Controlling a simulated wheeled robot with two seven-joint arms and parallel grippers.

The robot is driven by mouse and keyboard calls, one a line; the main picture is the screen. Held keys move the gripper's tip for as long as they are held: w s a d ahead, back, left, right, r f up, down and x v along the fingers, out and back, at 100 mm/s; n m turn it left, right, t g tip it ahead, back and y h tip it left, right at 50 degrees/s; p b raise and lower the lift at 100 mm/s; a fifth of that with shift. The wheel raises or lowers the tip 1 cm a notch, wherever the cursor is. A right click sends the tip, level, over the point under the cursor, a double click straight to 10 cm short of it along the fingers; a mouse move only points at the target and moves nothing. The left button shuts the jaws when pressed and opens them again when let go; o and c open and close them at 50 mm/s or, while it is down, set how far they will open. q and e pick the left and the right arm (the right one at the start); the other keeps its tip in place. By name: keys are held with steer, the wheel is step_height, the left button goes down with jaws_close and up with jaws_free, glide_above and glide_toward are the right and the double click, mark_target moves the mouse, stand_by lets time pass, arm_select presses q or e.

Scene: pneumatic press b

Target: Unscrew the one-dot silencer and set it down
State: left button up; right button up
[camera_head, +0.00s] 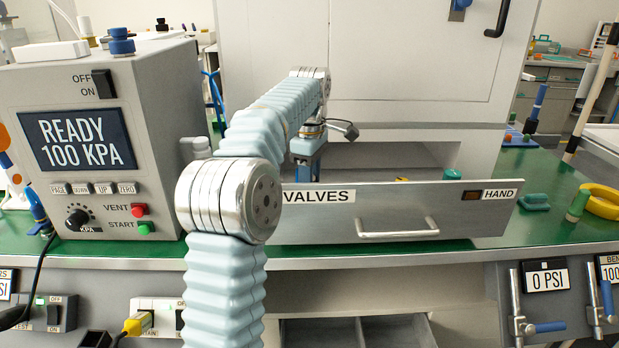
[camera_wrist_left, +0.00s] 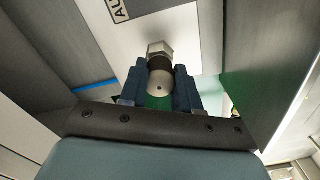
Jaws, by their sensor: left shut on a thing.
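The one-dot silencer (camera_wrist_left: 160,83) shows in the left wrist view as a pale rounded end with a single dark dot. Behind it are a dark band and a metal hex fitting (camera_wrist_left: 160,50) against a pale panel. My left gripper (camera_wrist_left: 161,87) has its dark blue fingers on both sides of the silencer, shut on it. I cannot tell whether its thread is still engaged. In the head view my left gripper (camera_head: 308,162) points down behind the VALVES drawer front; its fingertips and the silencer are hidden there. My right gripper is not in view.
The VALVES drawer (camera_head: 400,208) stands pulled out over the green bench (camera_head: 120,250). A grey READY 100 KPA control box (camera_head: 160,120) stands to the left. A green block (camera_head: 534,201) and a yellow ring (camera_head: 603,203) lie to the right. A tall cabinet (camera_head: 420,60) rises behind.

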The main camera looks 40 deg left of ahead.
arm_select(q)
steer(key=n, duration=0.4)
steer(key=shift+w+n, duration=0.1)
steer(key=shift+n, duration=0.2)
steer(key=n, duration=0.3)
steer(key=shift+n, duration=0.3)
steer(key=o, duration=0.6)
steer(key=shift+c, duration=0.2)
steer(key=m, duration=1.2)
steer(key=shift+c, duration=0.3)
